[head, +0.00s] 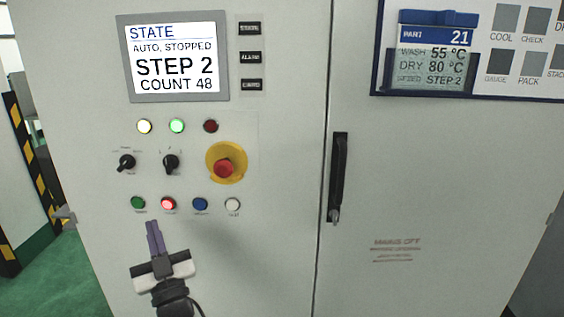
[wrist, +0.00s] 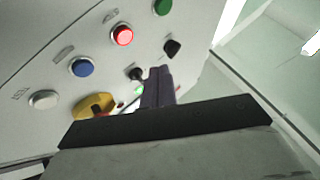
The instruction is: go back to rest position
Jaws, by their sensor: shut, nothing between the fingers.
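My gripper (head: 153,229) is in front of the light grey control cabinet, just below the lower row of push buttons in the head view. Its two dark purple fingers are together with nothing between them. In the wrist view, the shut fingers (wrist: 158,86) point toward the panel. The red button (head: 168,204) is lit, a little above and right of the fingertips in the head view. It also shows lit in the wrist view (wrist: 122,35). I cannot tell the exact gap between fingertips and panel.
A screen (head: 176,54) reads auto, stopped, step 2, count 48. The yellow-ringed red emergency stop (head: 224,167), two black selector knobs and several lamps sit above the button row. A door handle (head: 338,178) sticks out at right. A striped post (head: 28,170) stands left, over green floor.

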